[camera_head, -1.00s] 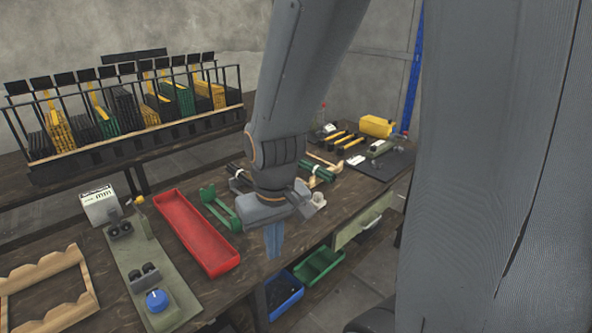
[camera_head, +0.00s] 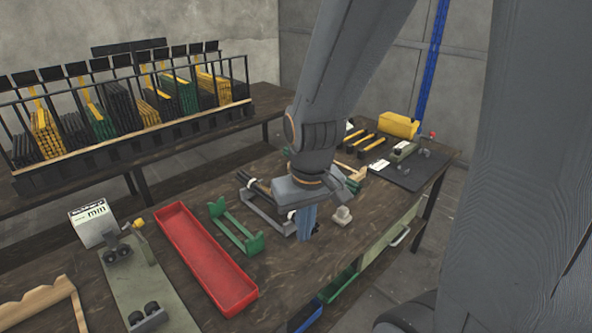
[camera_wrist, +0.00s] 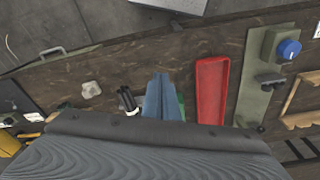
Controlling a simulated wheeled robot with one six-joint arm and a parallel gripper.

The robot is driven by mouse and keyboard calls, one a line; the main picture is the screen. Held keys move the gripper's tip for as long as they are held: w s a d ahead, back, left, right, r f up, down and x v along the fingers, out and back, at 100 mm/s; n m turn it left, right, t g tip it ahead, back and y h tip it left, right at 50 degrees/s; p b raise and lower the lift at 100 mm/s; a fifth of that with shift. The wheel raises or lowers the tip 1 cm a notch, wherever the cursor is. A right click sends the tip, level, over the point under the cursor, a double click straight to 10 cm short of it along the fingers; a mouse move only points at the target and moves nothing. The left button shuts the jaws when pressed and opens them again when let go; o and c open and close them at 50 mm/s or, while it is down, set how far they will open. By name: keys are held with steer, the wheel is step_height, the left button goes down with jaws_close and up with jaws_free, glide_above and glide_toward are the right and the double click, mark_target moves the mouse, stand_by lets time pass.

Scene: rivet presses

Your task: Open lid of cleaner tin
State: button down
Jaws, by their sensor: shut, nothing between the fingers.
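My gripper (camera_head: 307,222), with blue fingers, is shut and empty. It points down above the dark wooden bench, between a green bracket and a small pale block. In the wrist view its fingers (camera_wrist: 160,97) are together over the bench. I cannot pick out a cleaner tin for certain in either view. A small pale knobbed block (camera_head: 342,216) stands on the bench just right of my gripper; it also shows in the wrist view (camera_wrist: 91,89). A yellow container (camera_head: 399,125) lies at the far end of the bench.
A red tray (camera_head: 205,257), a green bracket (camera_head: 236,226) and a grey-green fixture plate (camera_head: 150,285) lie left of my gripper. Dark tools lie on a black mat (camera_head: 410,172) at the far right. A drawer handle (camera_head: 400,236) projects from the bench front.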

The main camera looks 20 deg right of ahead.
steer(key=w+d+f+n+h+b, duration=0.1)
steer(key=w+d+f+n, duration=0.15)
steer(key=w+n, duration=0.75)
steer(key=w+d+f+n+t+h, duration=0.15)
steer(key=w+d+n, duration=0.4)
steer(key=w, duration=0.75)
steer(key=w+d+f+n+h+b, duration=0.1)
steer(key=w+d+f+n, duration=0.1)
steer(key=w+n, duration=0.9)
steer(key=shift+m, duration=0.55)
steer(key=p+x, duration=0.1)
steer(key=x, duration=0.2)
steer(key=p+x, duration=0.1)
steer(key=x, duration=0.5)
steer(key=shift+w+d+p, duration=0.1)
steer(key=shift+w+p, duration=0.25)
steer(key=shift+p, duration=0.05)
steer(key=w+d, duration=0.1)
steer(key=w+d+p, duration=0.1)
steer(key=shift+d+f, duration=0.15)
steer(key=shift+d, duration=0.1)
steer(key=shift+w+d+f+p, duration=0.1)
steer(key=shift+w+d+p, duration=0.2)
steer(key=shift+d, duration=0.1)
steer(key=shift+d, duration=0.15)
